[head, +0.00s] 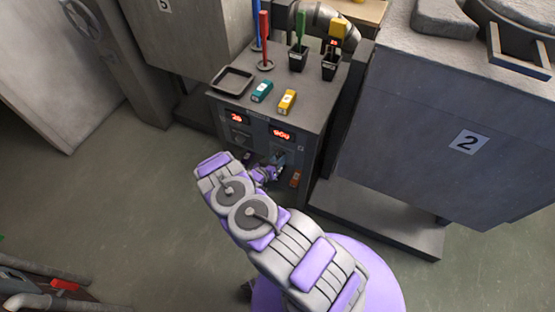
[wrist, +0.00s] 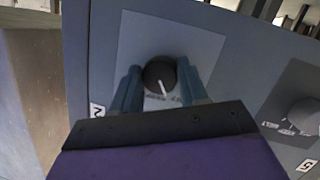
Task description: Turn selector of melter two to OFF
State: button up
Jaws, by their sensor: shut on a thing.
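The selector of melter two is a dark round knob (wrist: 157,72) with a white pointer line, on a pale plate of the control panel. In the wrist view a tag "2" (wrist: 97,110) sits left of it. My gripper (wrist: 160,84) is shut on the knob, with one finger on each side. The pointer points down in the wrist view, slightly to the right; lettering below it is partly hidden by my gripper. In the head view my gripper (head: 279,163) is at the panel front below the right display, hiding the knob. Melter two (head: 420,130) is the grey block marked "2".
A second knob (wrist: 303,111) with a tag "5" is at the right in the wrist view. Red displays (head: 281,134) glow on the cabinet. On its top (head: 310,105) are a black tray (head: 233,80), teal and yellow blocks, and coloured rods in holders. Open floor lies left.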

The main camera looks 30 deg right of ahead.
jog(key=shift+f+n, duration=0.1)
jog(key=shift+n, duration=0.7)
jog(key=shift+h, duration=0.3)
jog(key=shift+a, duration=0.1)
jog(key=o, duration=0.8)
jog(key=shift+w, duration=0.1)
jog(key=shift+c, duration=0.2)
jog(key=shift+a, duration=0.1)
jog(key=p+v, duration=0.3)
jog(key=v, duration=1.4)
jog(key=shift+a, duration=0.15)
jog(key=shift+w+r, duration=0.1)
jog(key=shift+r, duration=0.1)
